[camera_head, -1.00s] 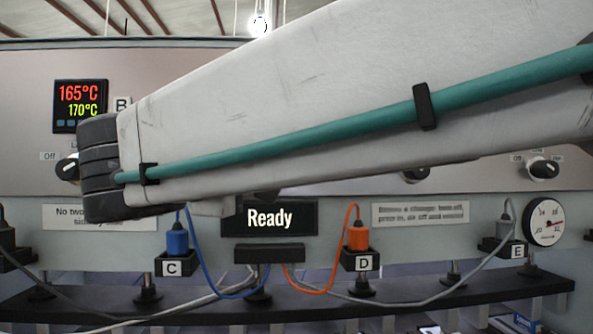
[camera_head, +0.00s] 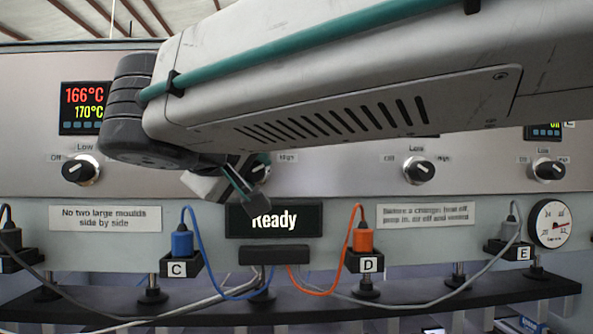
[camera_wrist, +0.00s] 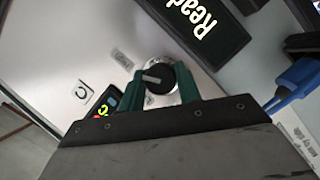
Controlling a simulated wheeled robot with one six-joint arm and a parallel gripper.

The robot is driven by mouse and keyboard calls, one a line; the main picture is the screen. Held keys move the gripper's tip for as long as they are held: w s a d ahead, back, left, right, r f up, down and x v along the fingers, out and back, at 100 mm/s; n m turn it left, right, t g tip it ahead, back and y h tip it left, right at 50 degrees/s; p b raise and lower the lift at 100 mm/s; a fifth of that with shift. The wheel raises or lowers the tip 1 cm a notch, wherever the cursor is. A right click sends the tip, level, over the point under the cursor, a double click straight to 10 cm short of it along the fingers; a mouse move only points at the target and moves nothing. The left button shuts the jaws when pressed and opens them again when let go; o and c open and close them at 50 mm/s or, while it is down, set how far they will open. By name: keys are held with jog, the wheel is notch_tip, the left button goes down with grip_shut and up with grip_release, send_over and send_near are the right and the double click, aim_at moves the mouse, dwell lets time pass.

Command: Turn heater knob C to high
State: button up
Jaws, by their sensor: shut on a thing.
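Heater knob C (camera_wrist: 162,78) is a round black knob with a white pointer bar, on the pale panel beside a "C" label (camera_wrist: 82,88) in the wrist view. My gripper (camera_wrist: 160,76) is shut on this knob, one green finger on each side. In the head view the knob (camera_head: 259,166) is mostly hidden behind my gripper, and a "High" mark (camera_head: 288,157) shows to its right. I cannot tell the knob's exact setting.
Another knob (camera_head: 80,170) sits to the left under a display (camera_head: 86,107) reading 166°C over 170°C. Two more knobs (camera_head: 419,170) are to the right. Below are a "Ready" sign (camera_head: 285,221), a blue plug (camera_head: 182,242) and an orange plug (camera_head: 363,239) with cables.

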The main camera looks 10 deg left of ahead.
jog(key=shift+f, duration=0.1)
dwell(0.3)
jog(key=o, duration=1)
jog(key=shift+c, duration=0.2)
jog(key=v, duration=0.7)
jog(key=shift+s, duration=0.4)
jog(key=shift+a, duration=0.1)
